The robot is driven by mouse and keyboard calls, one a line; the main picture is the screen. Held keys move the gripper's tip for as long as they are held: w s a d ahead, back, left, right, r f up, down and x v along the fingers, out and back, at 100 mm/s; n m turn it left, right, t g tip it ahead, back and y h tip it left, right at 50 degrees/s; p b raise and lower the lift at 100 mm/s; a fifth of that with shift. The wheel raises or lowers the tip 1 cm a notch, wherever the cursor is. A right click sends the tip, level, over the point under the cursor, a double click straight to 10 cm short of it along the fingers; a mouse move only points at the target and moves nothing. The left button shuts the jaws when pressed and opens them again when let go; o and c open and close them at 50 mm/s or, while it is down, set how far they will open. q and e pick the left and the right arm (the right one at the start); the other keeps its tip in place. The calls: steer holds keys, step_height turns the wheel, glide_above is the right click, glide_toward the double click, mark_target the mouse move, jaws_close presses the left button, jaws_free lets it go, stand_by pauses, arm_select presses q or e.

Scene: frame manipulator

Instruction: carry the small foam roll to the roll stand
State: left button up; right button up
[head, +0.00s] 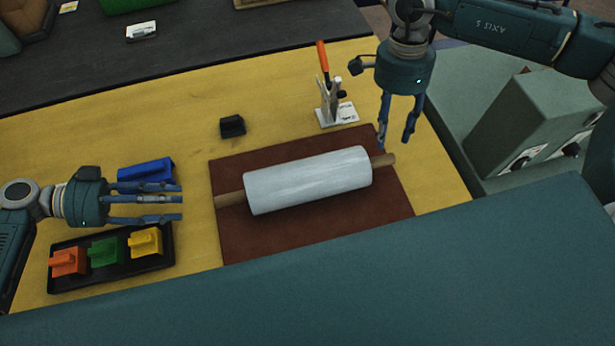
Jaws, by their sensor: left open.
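A pale grey-white roll (308,180) on a wooden rod lies on a brown mat (290,240), slightly tilted in the picture. The rod (230,200) sticks out at both ends. I take this as the foam roll; no separate roll stand can be made out for sure. My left gripper (182,203) is open and empty, pointing right, with its fingertips a little left of the rod's left end. My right gripper (395,144) points down at the rod's right end, its fingers apart with nothing visible between them; whether one touches the rod is unclear.
A black tray (110,280) with orange, green and yellow blocks and a blue block (146,170) lie around my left gripper. A small black block (232,126) and an orange-handled clamp (323,58) stand behind the mat. The yellow table (180,120) is clear at back left.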

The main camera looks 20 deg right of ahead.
mark_target(217, 200)
steer(key=shift+s+f, duration=0.15)
steer(key=shift+f, duration=0.05)
arm_select(q)
steer(key=x, duration=1.1)
steer(key=shift+a, duration=0.1)
arm_select(e)
steer(key=f, duration=0.3)
steer(key=s+f, duration=0.1)
steer(key=f, duration=0.6)
steer(key=shift+s+f, duration=0.2)
steer(key=shift+s, duration=0.15)
arm_select(q)
steer(key=c, duration=0.9)
arm_select(e)
steer(key=c, duration=0.9)
arm_select(q)
steer(key=shift+a+f, duration=0.1)
jaws_close()
arm_select(e)
steer(key=shift+r, duration=0.1)
jaws_close()
